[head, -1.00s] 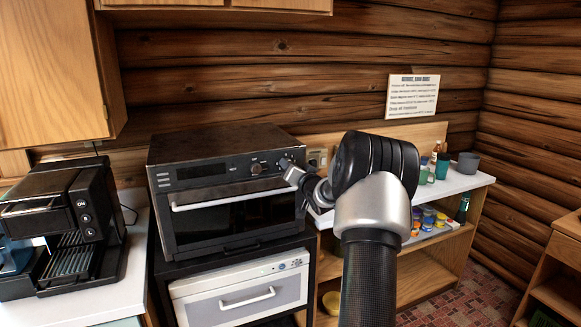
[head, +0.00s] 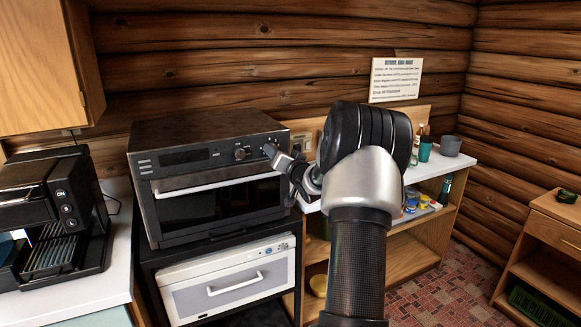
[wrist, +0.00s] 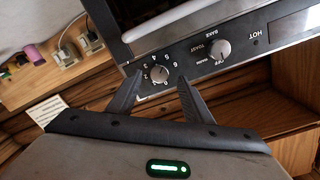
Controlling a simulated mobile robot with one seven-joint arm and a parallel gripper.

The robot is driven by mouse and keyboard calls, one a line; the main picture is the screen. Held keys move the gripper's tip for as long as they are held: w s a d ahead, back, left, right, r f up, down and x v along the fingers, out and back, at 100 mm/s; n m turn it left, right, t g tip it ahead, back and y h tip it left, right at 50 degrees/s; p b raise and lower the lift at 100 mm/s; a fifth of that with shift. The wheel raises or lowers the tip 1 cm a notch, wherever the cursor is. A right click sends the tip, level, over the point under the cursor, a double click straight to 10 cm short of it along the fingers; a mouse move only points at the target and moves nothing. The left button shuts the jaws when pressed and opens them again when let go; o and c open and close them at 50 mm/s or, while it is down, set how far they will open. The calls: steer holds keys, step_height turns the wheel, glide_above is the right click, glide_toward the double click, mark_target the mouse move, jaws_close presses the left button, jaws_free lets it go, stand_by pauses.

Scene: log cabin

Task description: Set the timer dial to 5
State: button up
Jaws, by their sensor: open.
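The timer dial (wrist: 159,74) is a small round metallic knob ringed by numbers on the oven's control panel. It shows upside down in the wrist view. My gripper (wrist: 160,77) is open, with one finger on each side of the dial. I cannot tell whether the fingers touch it, and I cannot read its pointer surely. In the head view my gripper (head: 268,150) is at the right end of the oven panel and hides the timer dial. The black oven (head: 205,130) stands on a dark stand with its door shut.
A second knob (wrist: 219,49), marked bake and toast, sits beside the timer dial; it also shows in the head view (head: 241,153). The oven door handle (head: 217,184) runs below the panel. A coffee machine (head: 50,205) stands at left, and a shelf with cups (head: 425,150) at right.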

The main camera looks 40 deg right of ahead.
steer(key=b+v, duration=0.1)
steer(key=v, duration=1.3)
steer(key=shift+s, duration=0.15)
steer(key=shift+r, duration=0.1)
